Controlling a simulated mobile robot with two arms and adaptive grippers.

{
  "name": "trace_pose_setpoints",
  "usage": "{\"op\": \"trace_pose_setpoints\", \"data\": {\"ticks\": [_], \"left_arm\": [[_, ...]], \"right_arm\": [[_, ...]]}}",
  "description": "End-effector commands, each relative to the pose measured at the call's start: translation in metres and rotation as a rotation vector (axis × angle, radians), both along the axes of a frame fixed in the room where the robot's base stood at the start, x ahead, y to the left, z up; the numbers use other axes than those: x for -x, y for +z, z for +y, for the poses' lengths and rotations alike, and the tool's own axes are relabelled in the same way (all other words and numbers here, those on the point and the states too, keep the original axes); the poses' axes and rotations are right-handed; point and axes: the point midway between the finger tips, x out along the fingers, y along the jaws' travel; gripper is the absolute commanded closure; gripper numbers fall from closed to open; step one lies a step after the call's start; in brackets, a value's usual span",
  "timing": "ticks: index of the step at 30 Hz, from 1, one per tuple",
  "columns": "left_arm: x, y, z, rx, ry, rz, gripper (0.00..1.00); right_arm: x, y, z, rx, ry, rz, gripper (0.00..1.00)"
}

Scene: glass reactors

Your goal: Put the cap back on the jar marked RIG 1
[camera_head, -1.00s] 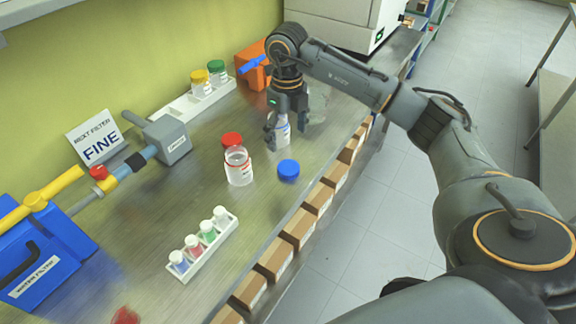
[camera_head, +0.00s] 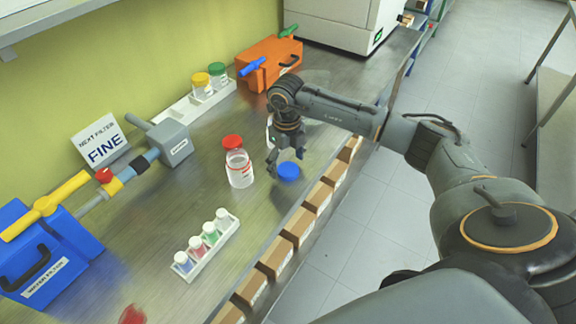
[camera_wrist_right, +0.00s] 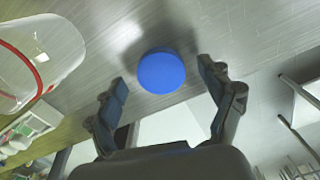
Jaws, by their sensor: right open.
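A blue cap (camera_head: 288,171) lies on the bench near its front edge. In the wrist view the cap (camera_wrist_right: 161,72) shows between and beyond my fingertips, not touched. My right gripper (camera_head: 286,160) is open and empty, just above and behind the cap; it also shows in the wrist view (camera_wrist_right: 163,85). A clear jar (camera_head: 239,170) with a red cap and red markings stands left of it; a clear jar wall with a red ring (camera_wrist_right: 30,65) fills the wrist view's left. A second pale jar (camera_head: 270,128) is mostly hidden behind my gripper. I cannot read RIG 1 on either. My left gripper is out of view.
A white rack of small capped vials (camera_head: 209,246) stands at the front left. Yellow- and green-capped jars (camera_head: 209,80) stand in a tray at the back. An orange case (camera_head: 268,66), a grey filter unit (camera_head: 168,143) and a blue case (camera_head: 40,255) line the wall side.

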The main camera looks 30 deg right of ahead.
Motion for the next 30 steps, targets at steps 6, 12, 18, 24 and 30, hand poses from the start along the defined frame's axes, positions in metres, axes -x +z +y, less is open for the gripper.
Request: {"op": "trace_pose_setpoints", "data": {"ticks": [6,12,18,24,30], "left_arm": [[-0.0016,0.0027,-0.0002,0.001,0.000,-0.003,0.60],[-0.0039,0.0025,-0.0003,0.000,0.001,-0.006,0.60],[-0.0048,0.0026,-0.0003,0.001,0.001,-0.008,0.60],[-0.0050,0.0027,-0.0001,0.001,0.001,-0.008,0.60],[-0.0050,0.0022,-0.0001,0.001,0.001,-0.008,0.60]], "right_arm": [[0.0002,-0.0105,0.0000,0.001,0.001,0.000,0.19],[0.0002,-0.0103,0.0000,0.001,0.001,0.000,0.19],[0.0002,-0.0100,-0.0001,0.001,0.001,0.000,0.51],[0.0003,-0.0100,-0.0002,0.001,0.001,0.000,0.58],[0.0002,-0.0097,-0.0002,0.001,0.001,0.000,0.58]]}}
